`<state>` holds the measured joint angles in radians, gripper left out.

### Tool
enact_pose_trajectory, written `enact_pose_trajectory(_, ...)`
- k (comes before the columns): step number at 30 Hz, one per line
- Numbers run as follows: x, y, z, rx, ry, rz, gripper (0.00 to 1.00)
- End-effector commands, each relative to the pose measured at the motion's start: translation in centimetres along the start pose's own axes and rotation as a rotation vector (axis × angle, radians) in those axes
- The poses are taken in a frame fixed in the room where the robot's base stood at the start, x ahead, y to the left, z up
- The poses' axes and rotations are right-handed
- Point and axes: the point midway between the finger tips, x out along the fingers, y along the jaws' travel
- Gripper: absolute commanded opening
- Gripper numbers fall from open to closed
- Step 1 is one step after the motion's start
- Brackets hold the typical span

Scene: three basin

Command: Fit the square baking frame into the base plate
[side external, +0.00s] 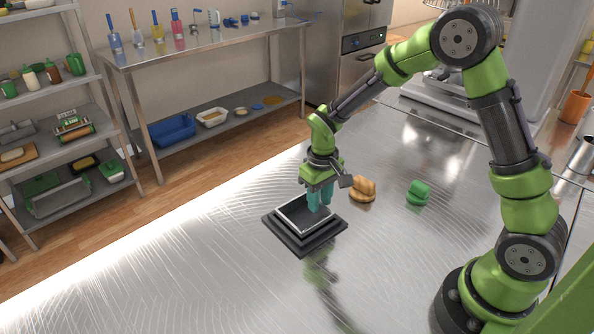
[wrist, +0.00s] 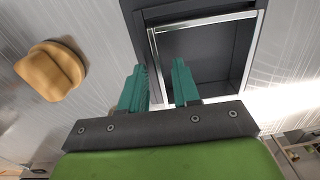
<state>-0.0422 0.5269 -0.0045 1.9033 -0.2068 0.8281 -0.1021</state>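The square baking frame (side external: 289,222) is a thin silver outline lying over the dark stepped base plate (side external: 302,248) on the metal table. In the wrist view the frame (wrist: 207,21) shows its far and side walls, with the dark base plate (wrist: 190,8) beyond it. I cannot tell whether the frame is fully seated or rests on top. My gripper (side external: 320,203) points down at the frame's right side. In the wrist view its teal fingers (wrist: 160,84) stand apart, with one frame wall running between them and a gap visible. The near part of the frame is hidden by my gripper.
A tan block-like object (side external: 363,189) stands just right of the plate, and a similar green one (side external: 418,193) farther right. The table is clear in front and to the left. Shelves and a side bench (side external: 210,45) stand beyond it.

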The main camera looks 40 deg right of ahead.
Motion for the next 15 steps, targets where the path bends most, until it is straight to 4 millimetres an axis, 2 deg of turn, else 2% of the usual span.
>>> enact_pose_trajectory(8, -0.8, 0.0, -0.1, -0.001, 0.004, 0.0, 0.31)
enact_pose_trajectory(11, -2.2, 0.0, -0.2, 0.0, 0.007, 0.0, 0.31)
enact_pose_trajectory(15, -5.3, 0.0, -0.1, 0.0, 0.008, 0.0, 0.31)
